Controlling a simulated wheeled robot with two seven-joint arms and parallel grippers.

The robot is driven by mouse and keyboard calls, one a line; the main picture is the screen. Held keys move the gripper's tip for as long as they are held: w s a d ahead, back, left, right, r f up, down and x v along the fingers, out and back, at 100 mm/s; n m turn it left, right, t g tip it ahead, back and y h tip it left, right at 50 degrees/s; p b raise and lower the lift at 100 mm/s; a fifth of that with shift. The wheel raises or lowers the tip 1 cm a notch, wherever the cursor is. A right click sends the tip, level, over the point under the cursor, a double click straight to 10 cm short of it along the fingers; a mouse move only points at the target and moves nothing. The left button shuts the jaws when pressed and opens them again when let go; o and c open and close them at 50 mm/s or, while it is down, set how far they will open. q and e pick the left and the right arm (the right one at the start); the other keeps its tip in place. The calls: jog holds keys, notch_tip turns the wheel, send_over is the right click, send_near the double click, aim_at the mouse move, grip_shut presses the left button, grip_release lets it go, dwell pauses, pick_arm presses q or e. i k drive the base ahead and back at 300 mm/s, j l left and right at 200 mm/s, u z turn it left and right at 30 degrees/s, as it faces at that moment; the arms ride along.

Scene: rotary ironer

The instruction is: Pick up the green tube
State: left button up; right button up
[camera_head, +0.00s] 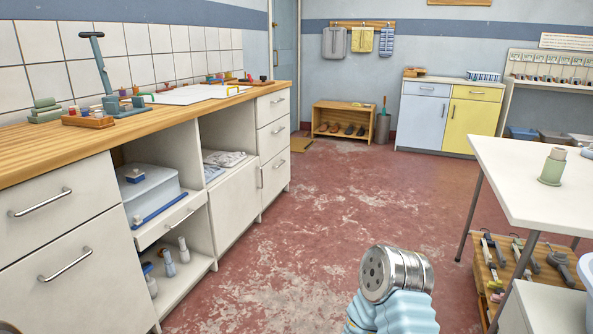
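A pale green tube-like item (552,167) stands upright on the white table (525,197) at the right. It has a narrower beige-grey top and a wider green lower part. It is the closest match to the green tube that I can see. Nothing touches it. No gripper fingers show in the head view, so I cannot see either gripper's opening. A metal cylinder over a light blue ribbed sleeve rises at the bottom centre, apparently part of my arm, well left of and below the table.
A wooden counter (62,152) with drawers runs along the left, with green blocks (45,110) and small tools on it. Tools lie on a wooden shelf (483,272) under the white table. A shoe rack (343,106) stands at the back. The red floor (300,230) between is clear.

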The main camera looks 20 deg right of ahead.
aim_at(552, 172)
jog(key=i+l+z, duration=0.2)
jog(key=i+z, duration=0.25)
jog(key=i+l+z, duration=0.1)
jog(key=i+z, duration=0.15)
jog(key=z, duration=0.2)
jog(key=i+z, duration=0.45)
jog(key=i+j+z, duration=0.2)
jog(key=z, duration=0.2)
jog(key=i+j+z, duration=0.3)
jog(key=z, duration=0.15)
jog(key=i+j+z, duration=0.3)
jog(key=z, duration=0.15)
jog(key=i+j+z, duration=0.45)
jog(key=j+z, duration=0.2)
jog(key=i+j+z, duration=0.1)
jog(key=j+z, duration=0.25)
jog(key=j, duration=0.25)
jog(key=i+j+z, duration=0.1)
jog(key=j+z, duration=0.25)
jog(key=j, duration=0.15)
jog(key=j+z, duration=0.3)
jog(key=j, duration=0.2)
